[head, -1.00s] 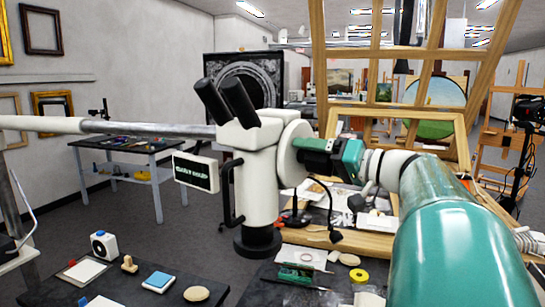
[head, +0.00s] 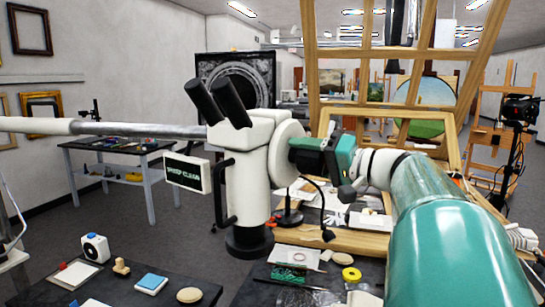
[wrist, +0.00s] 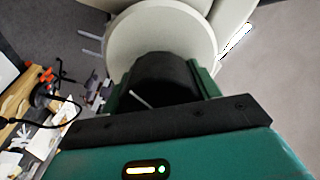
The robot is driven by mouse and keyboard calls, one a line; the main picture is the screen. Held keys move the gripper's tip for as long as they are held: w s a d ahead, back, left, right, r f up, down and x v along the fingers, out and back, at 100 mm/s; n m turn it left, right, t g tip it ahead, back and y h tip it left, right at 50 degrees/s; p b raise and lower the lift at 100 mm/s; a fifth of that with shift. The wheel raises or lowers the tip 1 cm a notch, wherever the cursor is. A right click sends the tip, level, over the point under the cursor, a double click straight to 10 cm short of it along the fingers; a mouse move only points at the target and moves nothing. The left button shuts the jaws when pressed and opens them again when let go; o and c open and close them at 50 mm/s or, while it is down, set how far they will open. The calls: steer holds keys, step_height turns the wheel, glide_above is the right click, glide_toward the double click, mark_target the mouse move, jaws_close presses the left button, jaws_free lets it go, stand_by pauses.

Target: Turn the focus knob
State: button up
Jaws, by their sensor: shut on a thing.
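A white microscope (head: 253,190) with two black eyepieces stands at the centre of the head view on a black base. A white round housing (head: 287,140) projects from its right side. My teal and black gripper (head: 305,157) reaches it from the right. In the wrist view, the black focus knob (wrist: 165,75) with a pale line on it sits in front of the round white housing (wrist: 165,30). The green fingers of my gripper (wrist: 163,88) are shut on the knob, one on each side. The knob is mostly hidden by the gripper in the head view.
A small sign (head: 188,173) and a long metal arm (head: 140,129) extend left from the microscope. Small items lie on the dark table (head: 120,285) in front. A wooden easel (head: 385,113) stands behind my arm. Open floor (head: 130,225) lies left.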

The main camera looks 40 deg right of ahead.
steer(key=o, duration=1)
steer(key=shift+s, duration=0.1)
steer(key=v, duration=1.3)
steer(key=shift+s+d, duration=0.15)
steer(key=shift+s, duration=0.2)
stand_by(0.5)
